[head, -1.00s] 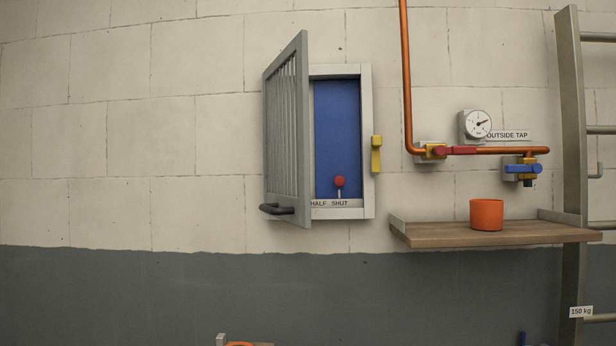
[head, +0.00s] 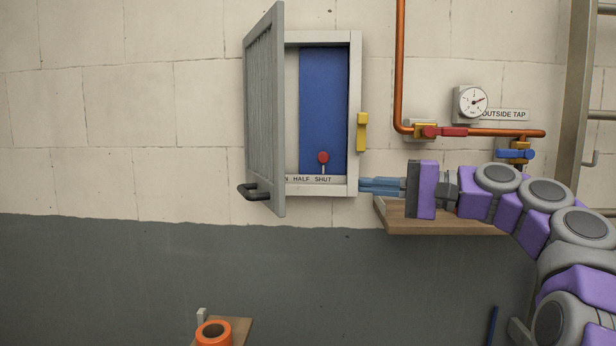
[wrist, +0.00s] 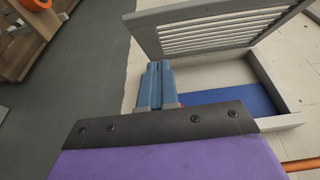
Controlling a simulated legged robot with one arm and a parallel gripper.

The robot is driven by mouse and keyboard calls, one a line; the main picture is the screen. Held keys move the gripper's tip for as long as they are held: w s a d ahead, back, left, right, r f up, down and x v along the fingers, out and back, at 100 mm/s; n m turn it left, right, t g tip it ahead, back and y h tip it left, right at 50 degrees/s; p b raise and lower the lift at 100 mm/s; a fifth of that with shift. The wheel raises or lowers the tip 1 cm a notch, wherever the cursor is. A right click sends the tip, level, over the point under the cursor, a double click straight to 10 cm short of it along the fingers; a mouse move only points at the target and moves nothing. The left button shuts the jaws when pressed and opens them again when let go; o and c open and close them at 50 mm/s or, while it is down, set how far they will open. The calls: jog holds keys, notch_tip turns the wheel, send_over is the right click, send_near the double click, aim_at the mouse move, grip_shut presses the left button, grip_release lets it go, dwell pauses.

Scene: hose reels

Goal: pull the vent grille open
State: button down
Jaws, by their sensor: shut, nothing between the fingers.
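The grey slatted vent grille (head: 264,115) stands swung open on its left side, out from the wall frame (head: 355,110). Its dark handle (head: 252,191) is at the lower free edge. Behind it the blue panel (head: 323,110) shows, with a red-knobbed lever (head: 323,158) above a label reading "HALF SHUT". My gripper (head: 368,187) is shut and empty, its blue fingers pointing left at the frame's lower right corner, apart from the handle. In the wrist view the shut fingers (wrist: 155,85) show in front of the open grille (wrist: 215,30).
A yellow catch (head: 361,132) is on the wall right of the frame. A wooden shelf (head: 430,226) lies under my arm. A copper pipe (head: 400,60) with valves and a gauge (head: 471,103) runs at right. An orange ring-shaped thing (head: 213,333) is low at front.

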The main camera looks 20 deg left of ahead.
send_near(283, 181)
jog(key=w+a, duration=0.4)
jog(key=a, duration=0.1)
jog(key=shift+s+a+f+b, duration=0.1)
jog(key=shift+s+a+b, duration=0.2)
jog(key=shift+s+a, duration=0.25)
jog(key=shift+s+a+f+b, duration=0.1)
jog(key=shift+s+a+b, duration=0.2)
jog(key=shift+s, duration=0.3)
jog(key=s+a+m+t+b, duration=0.3)
jog(key=s+a+t, duration=0.1)
jog(key=s+a, duration=0.1)
jog(key=shift+a+t+h, duration=0.25)
jog(key=shift+t+h, duration=0.05)
jog(key=shift+h, duration=0.1)
jog(key=shift+w+d, duration=0.1)
jog(key=shift+d, duration=0.1)
